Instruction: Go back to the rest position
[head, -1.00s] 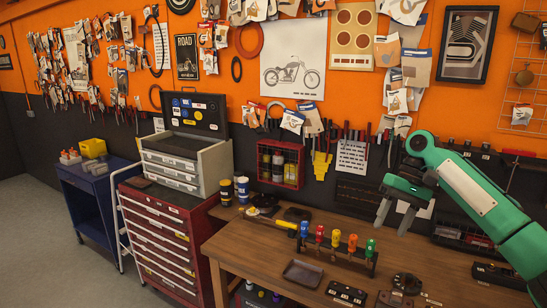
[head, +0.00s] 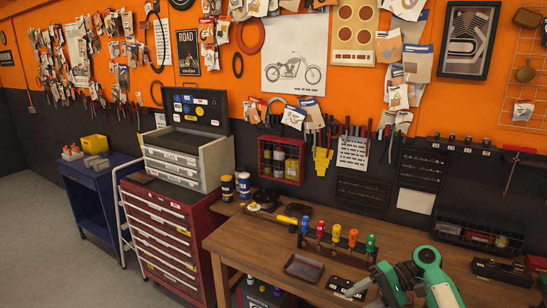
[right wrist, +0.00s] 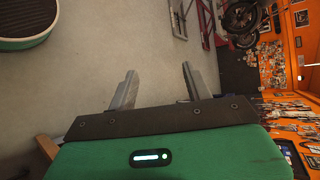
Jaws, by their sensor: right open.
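My right arm (head: 435,278) is green and comes in at the lower right of the head view, low over the front of the wooden workbench (head: 240,240). My right gripper (head: 362,288) is at its end, near the bottom edge of the picture. In the right wrist view the right gripper (right wrist: 158,72) has its two grey fingers wide apart, with nothing between them and grey floor behind. My left arm and gripper are not in view.
A rack of colour-handled screwdrivers (head: 337,243) stands on the bench, left of and behind the right gripper. A dark tray (head: 303,268) lies in front of the rack. A red tool chest (head: 165,235) stands left of the bench. Floor is clear at far left.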

